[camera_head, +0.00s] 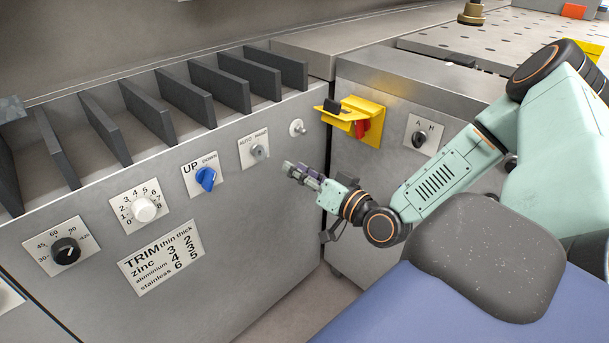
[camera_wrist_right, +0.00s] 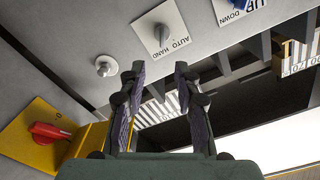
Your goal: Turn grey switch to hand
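The grey switch (camera_head: 258,151) sits on a white plate marked AUTO and HAND on the machine's front panel. In the right wrist view the same switch (camera_wrist_right: 161,34) lies just beyond the fingertips, with AUTO HAND lettering below it. Which mark it points to is too small to tell. My right gripper (camera_head: 289,168) is in front of the panel, a little right of and below the switch, apart from it. In the wrist view my right gripper (camera_wrist_right: 160,68) is open, with nothing between its fingers. My left gripper is not in view.
Left of the switch are a blue UP/DOWN knob (camera_head: 206,178), a white numbered knob (camera_head: 144,209) and a black knob (camera_head: 66,251). A metal stud (camera_head: 297,127) sticks out to the right. A yellow bracket with a red switch (camera_head: 362,128) and an A/H switch (camera_head: 421,137) are farther right.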

